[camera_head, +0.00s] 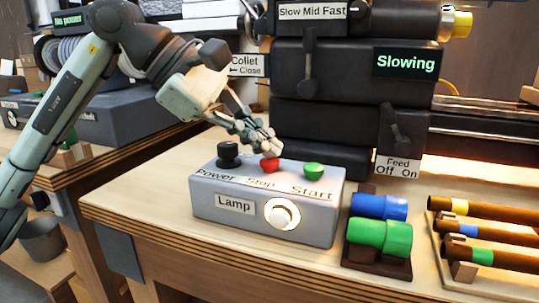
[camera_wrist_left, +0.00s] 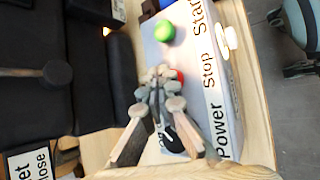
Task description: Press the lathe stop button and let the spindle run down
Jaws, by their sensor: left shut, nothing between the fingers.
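The grey control box (camera_head: 262,205) stands on the bench with a black Power knob (camera_head: 228,153), a red Stop button (camera_head: 269,166) and a green Start button (camera_head: 313,170). My left gripper (camera_head: 268,149) is shut and empty, its fingertips right at the top of the red button. In the left wrist view the gripper (camera_wrist_left: 160,76) partly hides the red button (camera_wrist_left: 180,76); I cannot tell whether they touch. The black lathe headstock (camera_head: 325,75) stands behind the box, and its display (camera_head: 405,63) reads "Slowing". My right gripper is not in view.
A lit round Lamp button (camera_head: 281,214) is on the box's front. Blue (camera_head: 380,207) and green (camera_head: 379,237) cylinders sit in a dark holder to the right. Several banded brown rods (camera_head: 490,235) lie farther right. A feed lever (camera_head: 395,130) hangs behind.

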